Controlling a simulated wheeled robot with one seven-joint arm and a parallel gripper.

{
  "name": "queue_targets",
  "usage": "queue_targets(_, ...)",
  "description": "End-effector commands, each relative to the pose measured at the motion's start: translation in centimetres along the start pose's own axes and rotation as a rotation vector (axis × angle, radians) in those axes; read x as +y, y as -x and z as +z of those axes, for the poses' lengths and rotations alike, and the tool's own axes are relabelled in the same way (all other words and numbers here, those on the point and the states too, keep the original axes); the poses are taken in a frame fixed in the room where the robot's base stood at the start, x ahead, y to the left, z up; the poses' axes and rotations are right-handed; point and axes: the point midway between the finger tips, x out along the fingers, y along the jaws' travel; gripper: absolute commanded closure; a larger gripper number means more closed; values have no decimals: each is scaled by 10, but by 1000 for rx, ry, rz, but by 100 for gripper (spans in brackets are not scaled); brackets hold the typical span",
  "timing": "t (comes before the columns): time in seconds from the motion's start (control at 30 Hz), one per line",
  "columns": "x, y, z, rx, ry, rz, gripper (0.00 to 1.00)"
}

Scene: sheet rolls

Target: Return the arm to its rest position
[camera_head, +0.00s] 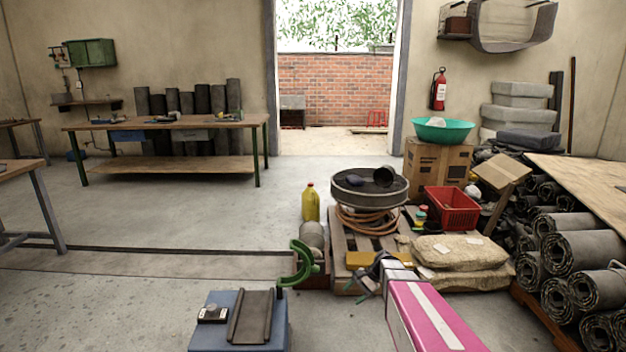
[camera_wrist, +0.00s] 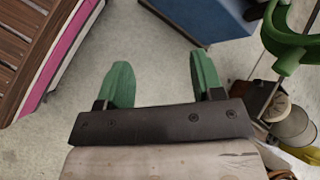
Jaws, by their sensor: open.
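My arm reaches forward from the bottom of the head view. My gripper (camera_head: 368,277) is at its far end, low in front of the pallet. In the wrist view my gripper (camera_wrist: 160,82) shows two green fingers spread wide apart. Nothing is between them, only bare concrete floor (camera_wrist: 155,50) beyond. No held object shows in either view.
A blue box (camera_head: 238,322) with a grey channel piece (camera_head: 252,316) on top stands front left. A green curved piece (camera_head: 306,266) rises beside it. The pallet (camera_head: 345,262), sacks (camera_head: 458,251) and rolled sheets (camera_head: 568,242) crowd the right. Left floor is open.

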Motion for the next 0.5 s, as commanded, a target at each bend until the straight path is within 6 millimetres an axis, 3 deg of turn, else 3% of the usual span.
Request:
queue_targets(0.03,15,0,31,63,67,64,39)
queue_targets(0.2,52,11,81,258,306,294,39)
queue_targets(0.4,82,32,120,414,550,530,39)
queue_targets(0.5,88,41,130,454,621,601,39)
